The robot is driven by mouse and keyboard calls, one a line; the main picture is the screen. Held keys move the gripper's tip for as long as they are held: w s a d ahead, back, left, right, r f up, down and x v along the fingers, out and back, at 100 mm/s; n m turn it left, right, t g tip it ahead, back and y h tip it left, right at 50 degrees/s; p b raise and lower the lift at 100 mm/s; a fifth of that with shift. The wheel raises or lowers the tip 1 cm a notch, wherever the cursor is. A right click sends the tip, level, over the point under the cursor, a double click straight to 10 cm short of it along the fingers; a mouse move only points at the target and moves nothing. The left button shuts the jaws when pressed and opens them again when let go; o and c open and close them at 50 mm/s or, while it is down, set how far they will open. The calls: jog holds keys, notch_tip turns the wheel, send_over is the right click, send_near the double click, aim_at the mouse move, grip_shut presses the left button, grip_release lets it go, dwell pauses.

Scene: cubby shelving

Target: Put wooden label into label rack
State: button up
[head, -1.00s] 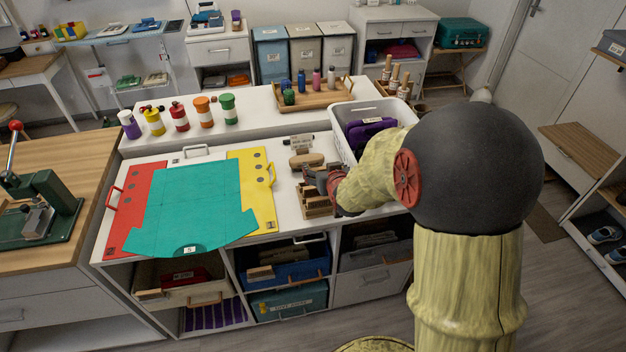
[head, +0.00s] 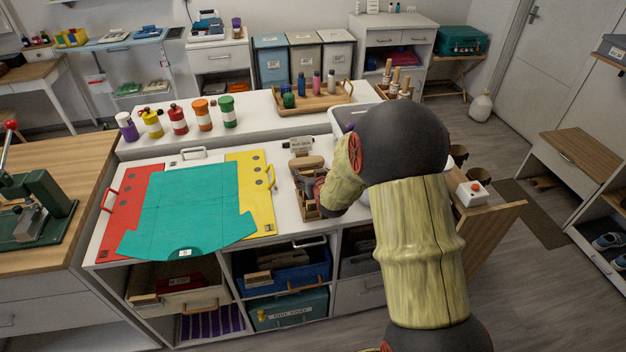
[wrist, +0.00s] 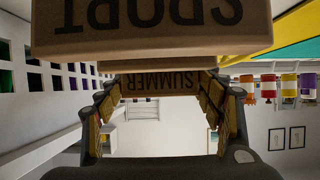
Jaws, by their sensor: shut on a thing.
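My gripper (head: 316,189) is low over the white worktop, at the wooden label rack (head: 304,208), which it and my arm partly hide. In the wrist view, my gripper (wrist: 167,95) has its fingers on either side of a wooden label reading "SUMMER" (wrist: 165,83), upside down in the picture, and is shut on it. A larger, nearer wooden piece reading "SPORT" (wrist: 150,28) crosses the top of that view and hides part of what lies behind. I cannot tell whether the held label touches the rack.
A wooden block-like item (head: 306,162) lies just behind the rack. A white basket (head: 343,118) is mostly hidden by my arm. Cubbies with bins (head: 285,262) are below.

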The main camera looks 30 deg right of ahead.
jog(key=shift+s+a+f, duration=0.1)
jog(key=shift+s+f, duration=0.15)
jog(key=shift+f, duration=0.2)
jog(key=shift+s+f, duration=0.2)
jog(key=shift+f, duration=0.25)
jog(key=shift+c, duration=0.2)
jog(key=o, duration=1.3)
jog(key=shift+f+g, duration=0.1)
jog(key=shift+g, duration=0.2)
jog(key=o, duration=0.4)
jog(key=shift+w+r, duration=0.2)
jog(key=shift+r, duration=0.1)
jog(key=shift+r, duration=0.1)
